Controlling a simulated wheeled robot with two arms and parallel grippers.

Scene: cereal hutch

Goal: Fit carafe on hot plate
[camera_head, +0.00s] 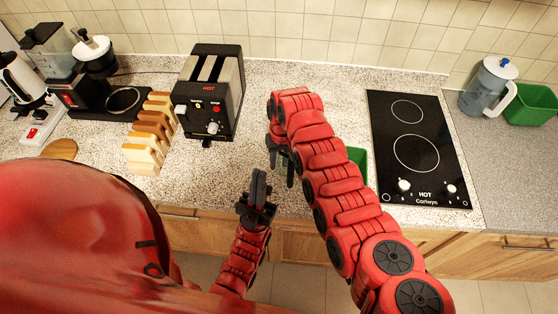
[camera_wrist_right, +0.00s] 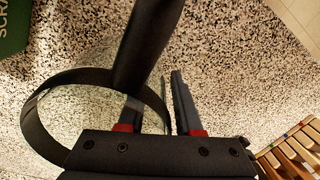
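The glass carafe with a black band (camera_wrist_right: 35,130) and black handle (camera_wrist_right: 150,40) stands on the counter in the right wrist view. My arm hides it in the head view. My right gripper (camera_wrist_right: 158,90) is at the handle with its fingers apart; the handle crosses in front of one finger, and I see no clear grip on it. This gripper (camera_head: 281,165) hangs over the counter's middle in the head view. The coffee maker (camera_head: 85,90) stands at the back left, its round hot plate (camera_head: 123,100) bare. My left gripper (camera_head: 258,187) is empty, fingers together, near the counter's front edge.
A black toaster (camera_head: 212,95) and a rack of bread slices (camera_head: 150,135) stand between the coffee maker and my grippers. A cooktop (camera_head: 415,150), a pitcher (camera_head: 487,85) and a green tub (camera_head: 530,105) are at right.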

